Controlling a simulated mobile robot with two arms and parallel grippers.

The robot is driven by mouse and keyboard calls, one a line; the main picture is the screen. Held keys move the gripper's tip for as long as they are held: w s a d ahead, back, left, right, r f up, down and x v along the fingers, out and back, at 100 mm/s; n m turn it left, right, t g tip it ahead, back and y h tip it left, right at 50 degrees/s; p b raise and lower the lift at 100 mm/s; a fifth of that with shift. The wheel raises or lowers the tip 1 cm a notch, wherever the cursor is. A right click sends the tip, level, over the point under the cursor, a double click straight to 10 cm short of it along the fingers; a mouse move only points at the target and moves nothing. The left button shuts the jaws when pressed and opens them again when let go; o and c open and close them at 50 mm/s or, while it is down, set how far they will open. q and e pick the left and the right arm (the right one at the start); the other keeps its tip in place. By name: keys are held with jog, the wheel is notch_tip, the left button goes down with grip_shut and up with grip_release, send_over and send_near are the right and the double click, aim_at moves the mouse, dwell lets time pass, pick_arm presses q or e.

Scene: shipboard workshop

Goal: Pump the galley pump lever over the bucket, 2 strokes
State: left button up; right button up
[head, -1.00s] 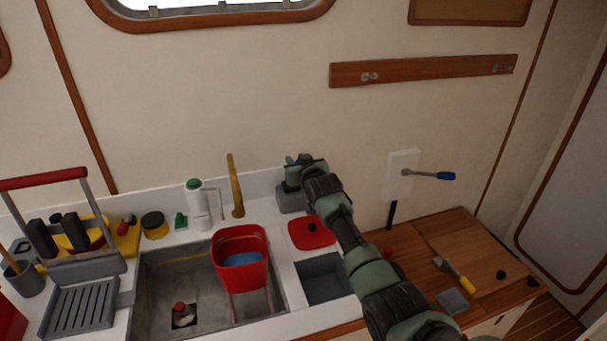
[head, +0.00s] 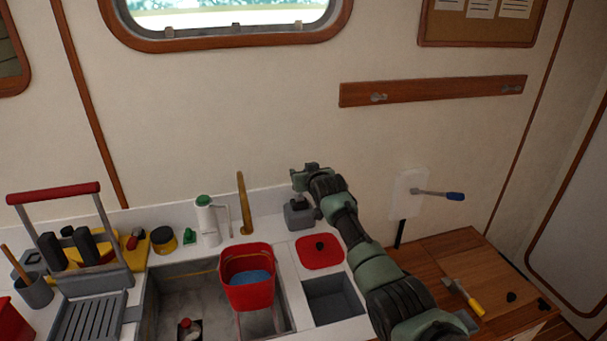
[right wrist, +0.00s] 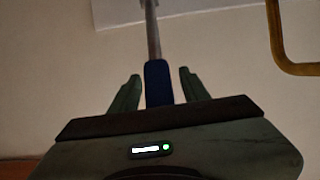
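The red bucket (head: 250,298) stands in the sink with something blue inside, below the tan spout (head: 243,205). The grey pump base (head: 297,216) is on the counter right of the spout. My right gripper (head: 306,174) is just above that base, and its arm hides much of what it faces. In the right wrist view, a blue lever grip (right wrist: 158,82) on a metal shaft lies between the fingers of my right gripper (right wrist: 159,88). The fingers are apart, with a gap on both sides of the grip. My left gripper is out of view.
A white bottle with a green top (head: 207,222) stands left of the spout. A red lid (head: 320,252) lies right of the sink (head: 165,290). A blue-handled wall lever (head: 440,194) is further right. A tool rack (head: 90,287) fills the left counter.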

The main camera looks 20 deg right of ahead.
jog(key=shift+s, duration=0.15)
jog(key=shift+s+r, duration=0.1)
jog(key=shift+s, duration=0.5)
jog(key=b+v, duration=0.1)
jog(key=v, duration=0.5)
jog(key=shift+r, duration=0.2)
jog(key=shift+s, duration=0.1)
